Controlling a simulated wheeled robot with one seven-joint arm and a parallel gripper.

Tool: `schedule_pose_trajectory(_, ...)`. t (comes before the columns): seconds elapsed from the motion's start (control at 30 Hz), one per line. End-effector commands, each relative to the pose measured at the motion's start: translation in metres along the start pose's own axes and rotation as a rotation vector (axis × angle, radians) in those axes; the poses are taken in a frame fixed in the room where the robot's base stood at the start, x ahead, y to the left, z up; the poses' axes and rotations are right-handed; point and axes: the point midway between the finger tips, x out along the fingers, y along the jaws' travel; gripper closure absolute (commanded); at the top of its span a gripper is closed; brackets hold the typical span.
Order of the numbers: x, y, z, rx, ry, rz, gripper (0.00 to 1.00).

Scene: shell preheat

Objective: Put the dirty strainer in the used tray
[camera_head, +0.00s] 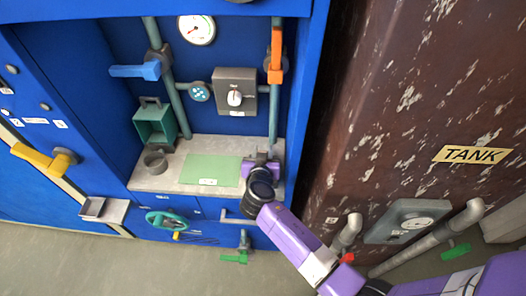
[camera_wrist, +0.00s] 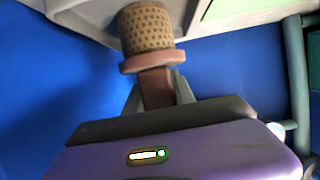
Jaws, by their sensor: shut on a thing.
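The dirty strainer (camera_wrist: 147,30) is a brown, speckled mesh cylinder with a reddish-brown flange and stem, seen at the top of the wrist view. My gripper (camera_wrist: 158,88) is shut on its stem, with a grey finger on each side. In the head view my gripper (camera_head: 262,158) is over the right end of the grey counter; I cannot make out the strainer there.
A teal box (camera_head: 154,123) hangs above. Pipes, a blue lever (camera_head: 135,71) and an orange lever (camera_head: 276,56) flank the alcove. A yellow handle (camera_head: 45,158) juts out left; a rusty tank stands right.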

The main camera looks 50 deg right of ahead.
Motion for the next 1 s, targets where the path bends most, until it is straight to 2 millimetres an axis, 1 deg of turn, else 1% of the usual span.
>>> schedule_pose_trajectory(0.07,0.001,0.0,0.003,0.0,0.0,0.0,1.0)
schedule_pose_trajectory(0.1,0.001,0.0,0.003,0.0,0.0,0.0,0.68)
schedule_pose_trajectory(0.17,0.001,0.0,0.002,0.0,0.0,0.001,0.56)
schedule_pose_trajectory(0.2,0.001,0.0,0.002,0.0,-0.001,0.001,0.48)
schedule_pose_trajectory(0.53,0.0,0.0,0.001,0.0,-0.001,0.0,0.48)
schedule_pose_trajectory(0.63,-0.001,0.0,-0.003,0.0,0.0,0.0,0.48)
schedule_pose_trajectory(0.67,-0.003,0.0,-0.001,-0.001,0.0,-0.001,0.48)
schedule_pose_trajectory(0.77,-0.018,0.0,0.001,0.0,0.001,-0.002,0.48)
schedule_pose_trajectory(1.0,-0.069,0.0,0.002,0.0,0.0,-0.003,0.48)
